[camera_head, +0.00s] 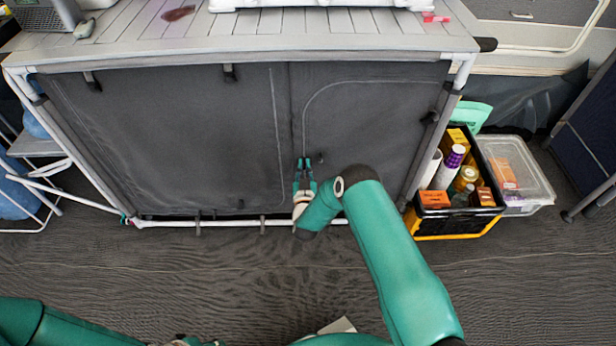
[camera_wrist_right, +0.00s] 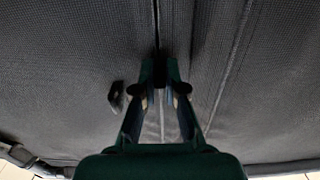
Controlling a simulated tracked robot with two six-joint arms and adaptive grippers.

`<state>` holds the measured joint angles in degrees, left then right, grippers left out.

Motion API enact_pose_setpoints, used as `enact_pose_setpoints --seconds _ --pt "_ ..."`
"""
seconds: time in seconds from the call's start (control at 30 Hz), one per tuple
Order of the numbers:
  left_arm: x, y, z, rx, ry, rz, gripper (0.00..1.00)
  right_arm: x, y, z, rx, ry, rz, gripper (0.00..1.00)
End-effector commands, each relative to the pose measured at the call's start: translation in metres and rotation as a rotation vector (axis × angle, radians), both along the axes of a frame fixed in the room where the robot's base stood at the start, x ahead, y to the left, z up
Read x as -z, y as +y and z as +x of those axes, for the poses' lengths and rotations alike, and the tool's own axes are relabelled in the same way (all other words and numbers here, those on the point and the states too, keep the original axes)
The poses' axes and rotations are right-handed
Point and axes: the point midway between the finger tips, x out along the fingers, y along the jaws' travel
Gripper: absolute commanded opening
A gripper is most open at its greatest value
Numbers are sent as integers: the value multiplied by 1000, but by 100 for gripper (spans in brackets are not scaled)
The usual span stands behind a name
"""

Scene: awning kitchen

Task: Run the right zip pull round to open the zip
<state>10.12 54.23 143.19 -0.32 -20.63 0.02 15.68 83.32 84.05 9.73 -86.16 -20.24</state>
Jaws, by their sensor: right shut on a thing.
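The grey fabric front (camera_head: 180,140) of the kitchen unit faces me. A pale curved zip line (camera_head: 345,82) outlines its right panel (camera_head: 375,125), rising on the left and bending along the top. My right gripper (camera_head: 304,162) is at the lower left of that panel, against the fabric. In the right wrist view its fingertips (camera_wrist_right: 164,78) are shut on a small dark piece, the right zip pull (camera_wrist_right: 160,72), mostly hidden between them. A vertical seam runs up from the fingertips there.
A small black tab (camera_wrist_right: 116,97) hangs on the fabric beside the gripper. A black and yellow crate (camera_head: 461,228) of bottles and boxes and a clear bin (camera_head: 540,185) stand right of the unit. A white frame bar (camera_head: 240,222) runs along its foot. The floor in front is mostly clear.

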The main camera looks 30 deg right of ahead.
Motion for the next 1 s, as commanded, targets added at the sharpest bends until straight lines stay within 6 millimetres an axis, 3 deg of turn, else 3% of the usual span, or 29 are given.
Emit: enact_pose_setpoints --seconds 0.03,0.5,0.73,1.0 --pt "-25 0 0 0 0 0 40 -38 1 4 -6 -12 -4 0" --pt "-109 0 0 0 0 0 40 -202 -1 3 -4 -17 -4 0" --pt "-131 0 0 0 0 0 40 -261 -2 3 -2 -19 -5 0" --pt "-142 0 0 0 0 0 40 -294 -3 2 0 -18 -5 0"
